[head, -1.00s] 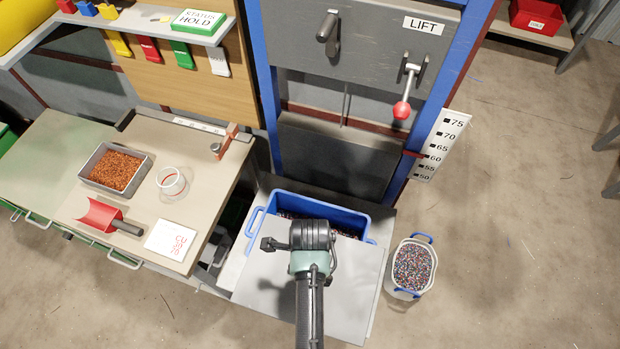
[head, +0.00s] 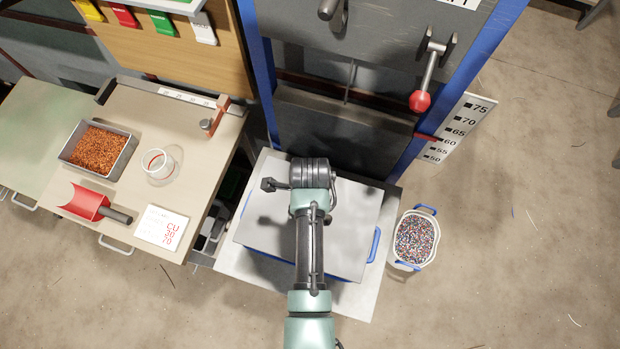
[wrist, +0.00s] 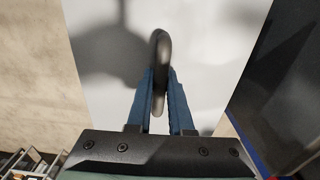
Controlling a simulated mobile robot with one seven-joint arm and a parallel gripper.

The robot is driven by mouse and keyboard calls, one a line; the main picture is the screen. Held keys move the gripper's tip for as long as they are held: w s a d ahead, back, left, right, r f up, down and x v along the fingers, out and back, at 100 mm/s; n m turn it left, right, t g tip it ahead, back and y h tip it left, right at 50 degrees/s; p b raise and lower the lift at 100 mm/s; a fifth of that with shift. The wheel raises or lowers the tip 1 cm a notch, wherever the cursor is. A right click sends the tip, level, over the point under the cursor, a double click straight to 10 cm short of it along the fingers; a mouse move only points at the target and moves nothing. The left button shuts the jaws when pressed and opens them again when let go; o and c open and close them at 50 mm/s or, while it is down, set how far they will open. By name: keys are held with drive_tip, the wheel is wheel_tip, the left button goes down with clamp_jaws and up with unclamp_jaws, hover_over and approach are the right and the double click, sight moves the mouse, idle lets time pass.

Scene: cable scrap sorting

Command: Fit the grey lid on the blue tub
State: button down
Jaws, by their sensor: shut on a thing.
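The grey lid (head: 350,222) is a flat square panel lying over the blue tub, covering its opening from above. Of the blue tub (head: 374,246), a side handle shows at the right and a strip of wall at the front left. My gripper is over the rear part of the lid, its fingers hidden in the head view. In the wrist view my gripper (wrist: 160,88) is shut on the lid's dark loop handle (wrist: 161,55), with the pale lid surface below. I cannot tell whether the lid is seated on the rim or slightly above it.
A lift frame (head: 340,130) with a red-knobbed lever (head: 420,101) stands behind the tub. A white bucket of granules (head: 415,240) is close on the right. A bench (head: 190,110) with a copper tray (head: 75,160), cup (head: 160,168) and red scoop (head: 88,202) is left.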

wheel_tip(320, 180, down, 8)
drive_tip(key=b, duration=0.7)
drive_tip(key=shift+w, duration=0.1)
idle(0.8)
drive_tip(key=c, duration=0.7)
unclamp_jaws()
drive_tip(key=shift+c, duration=0.2)
